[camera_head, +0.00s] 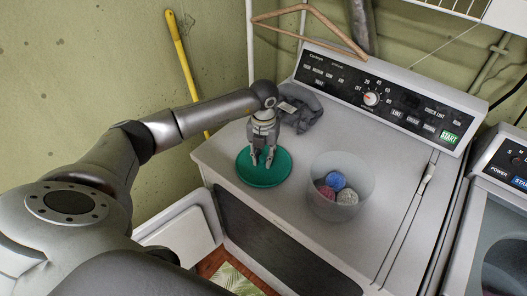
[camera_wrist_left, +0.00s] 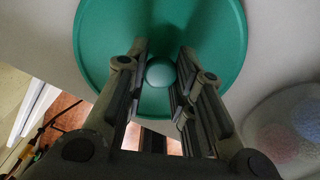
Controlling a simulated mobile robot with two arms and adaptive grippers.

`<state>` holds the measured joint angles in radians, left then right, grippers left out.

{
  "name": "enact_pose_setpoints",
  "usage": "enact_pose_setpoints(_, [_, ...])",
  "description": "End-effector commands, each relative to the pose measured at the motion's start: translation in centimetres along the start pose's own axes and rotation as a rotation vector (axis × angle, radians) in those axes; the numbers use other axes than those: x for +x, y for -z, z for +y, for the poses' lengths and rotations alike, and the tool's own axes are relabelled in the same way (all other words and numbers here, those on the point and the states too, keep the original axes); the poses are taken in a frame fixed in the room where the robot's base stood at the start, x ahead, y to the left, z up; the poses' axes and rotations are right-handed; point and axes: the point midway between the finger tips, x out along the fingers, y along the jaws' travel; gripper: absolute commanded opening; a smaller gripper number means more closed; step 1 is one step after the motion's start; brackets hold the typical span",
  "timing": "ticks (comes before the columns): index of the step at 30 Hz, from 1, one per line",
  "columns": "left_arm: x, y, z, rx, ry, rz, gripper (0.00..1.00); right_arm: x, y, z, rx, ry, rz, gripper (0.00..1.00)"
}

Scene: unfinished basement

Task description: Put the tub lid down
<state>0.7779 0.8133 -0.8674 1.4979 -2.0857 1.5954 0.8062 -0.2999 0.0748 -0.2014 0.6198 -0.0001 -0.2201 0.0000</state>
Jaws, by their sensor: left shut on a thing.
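The green round tub lid (camera_head: 250,171) lies level at or just above the dryer top near its front left corner; I cannot tell if it touches. My left gripper (camera_head: 263,160) points down over the lid. In the left wrist view the gripper (camera_wrist_left: 161,70) has its fingers on either side of the lid's round knob (camera_wrist_left: 160,73), shut on it. The lid (camera_wrist_left: 215,30) fills the upper middle there. A clear tub (camera_head: 341,190) with pink, blue and grey balls stands open to the right of the lid. My right gripper is not in view.
The white dryer top (camera_head: 385,180) has free room right of the tub. A grey cloth (camera_head: 300,110) lies behind the gripper. The control panel (camera_head: 380,95) rises at the back. The front edge is close to the lid.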

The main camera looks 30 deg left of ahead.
Motion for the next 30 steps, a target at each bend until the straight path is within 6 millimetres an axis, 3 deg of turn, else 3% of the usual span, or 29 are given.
enact_pose_setpoints(12, [0.72, 0.00, -0.01, 0.000, 0.000, 0.000, 0.03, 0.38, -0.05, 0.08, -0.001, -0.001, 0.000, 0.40])
enact_pose_setpoints(13, [0.61, 0.00, -0.01, 0.000, 0.000, 0.000, 0.26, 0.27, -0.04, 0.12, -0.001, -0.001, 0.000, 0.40])
enact_pose_setpoints(17, [0.55, 0.01, -0.01, -0.001, 0.000, 0.000, 0.43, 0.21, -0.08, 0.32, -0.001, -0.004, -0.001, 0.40])
enact_pose_setpoints(30, [-0.07, -0.02, -0.02, -0.001, 0.000, -0.001, 0.45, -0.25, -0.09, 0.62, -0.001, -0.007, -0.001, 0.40])
